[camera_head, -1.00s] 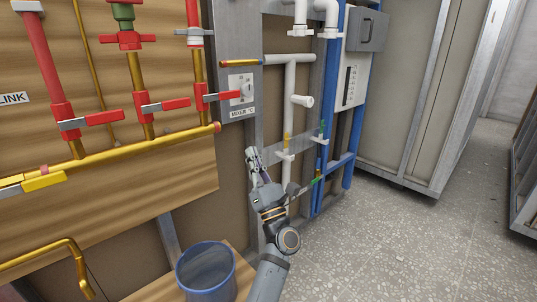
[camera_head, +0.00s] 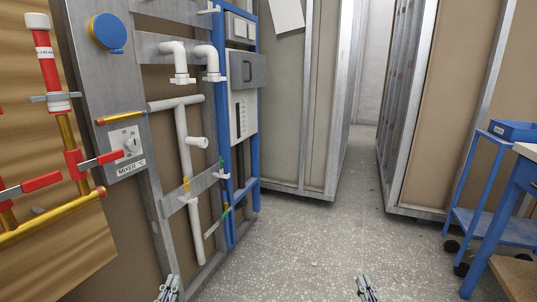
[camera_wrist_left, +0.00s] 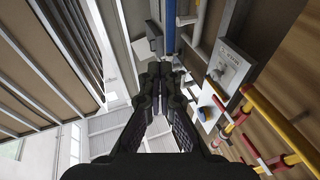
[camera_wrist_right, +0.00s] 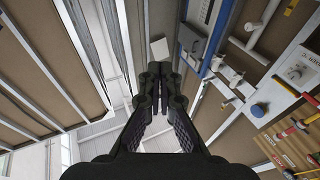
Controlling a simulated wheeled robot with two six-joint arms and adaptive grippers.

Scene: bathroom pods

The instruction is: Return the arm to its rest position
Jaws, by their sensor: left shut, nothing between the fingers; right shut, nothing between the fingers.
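My left gripper (camera_head: 168,290) is at the bottom edge of the head view, left of centre, in front of the pipe wall and touching nothing I can see. Its fingers are shut and empty in the left wrist view (camera_wrist_left: 160,100). My right gripper (camera_head: 367,290) is at the bottom edge of the head view, right of centre, over the speckled floor. Its fingers are shut and empty in the right wrist view (camera_wrist_right: 154,98). Only the tips of both grippers show in the head view; the arms behind them are out of frame.
The pipe wall with the mixer panel (camera_head: 125,150), white pipes (camera_head: 183,140) and blue frame (camera_head: 253,130) stands at the left. A blue cart (camera_head: 490,215) is at the right. Pod walls (camera_head: 300,100) stand behind. The floor (camera_head: 310,240) between is clear.

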